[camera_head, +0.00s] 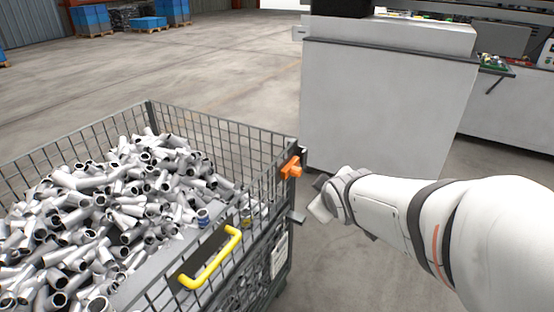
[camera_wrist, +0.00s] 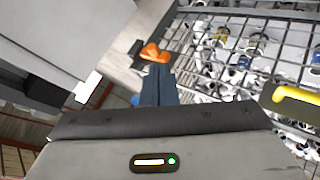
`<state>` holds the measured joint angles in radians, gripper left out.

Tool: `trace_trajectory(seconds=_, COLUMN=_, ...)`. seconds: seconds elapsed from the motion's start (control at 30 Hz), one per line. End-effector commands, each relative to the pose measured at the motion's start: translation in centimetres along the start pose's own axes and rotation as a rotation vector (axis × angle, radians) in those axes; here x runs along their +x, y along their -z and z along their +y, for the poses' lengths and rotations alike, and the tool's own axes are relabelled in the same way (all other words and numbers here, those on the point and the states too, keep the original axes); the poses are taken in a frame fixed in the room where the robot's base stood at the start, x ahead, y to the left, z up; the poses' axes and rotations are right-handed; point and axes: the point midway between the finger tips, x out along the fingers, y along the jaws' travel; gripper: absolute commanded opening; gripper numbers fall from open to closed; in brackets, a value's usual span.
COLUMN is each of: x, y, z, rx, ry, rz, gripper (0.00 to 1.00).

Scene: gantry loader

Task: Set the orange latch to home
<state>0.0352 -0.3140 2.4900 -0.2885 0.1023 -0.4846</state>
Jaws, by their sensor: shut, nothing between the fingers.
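The orange latch (camera_head: 291,167) is mounted at the top of the near right corner post of a wire-mesh crate (camera_head: 221,137). In the wrist view the orange latch (camera_wrist: 155,53) shows just above the middle, straight beyond my fingers. My gripper (camera_head: 320,207) is to the right of the latch and a little lower in the head view, with a visible gap between them there. In the wrist view the dark fingers of my gripper (camera_wrist: 158,72) are together and empty. Their tips point at the latch; whether they touch it I cannot tell.
The crate is full of grey metal pipe pieces (camera_head: 100,215). A yellow handle (camera_head: 212,262) is on its near side. A large pale machine cabinet (camera_head: 385,105) stands behind my gripper. Open concrete floor lies to the back left, with blue bins (camera_head: 92,20) far off.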

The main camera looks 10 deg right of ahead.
Motion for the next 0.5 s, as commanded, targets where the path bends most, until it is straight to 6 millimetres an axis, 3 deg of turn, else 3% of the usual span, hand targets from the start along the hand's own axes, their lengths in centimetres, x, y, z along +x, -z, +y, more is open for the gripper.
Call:
trace_trajectory(seconds=0.03, x=3.1, y=-1.1, z=-1.4, rx=-0.07, ry=-0.03, rz=0.048, gripper=0.0)
trace_trajectory(seconds=0.2, x=8.4, y=-1.0, z=-2.2, rx=-0.332, ry=-0.176, rz=0.209, gripper=0.0)
trace_trajectory(seconds=0.3, x=10.7, y=-0.7, z=-3.0, rx=-0.473, ry=-0.256, rz=0.298, gripper=0.0)
trace_trajectory(seconds=0.5, x=13.0, y=-0.1, z=-4.2, rx=-0.667, ry=-0.389, rz=0.421, gripper=0.0)
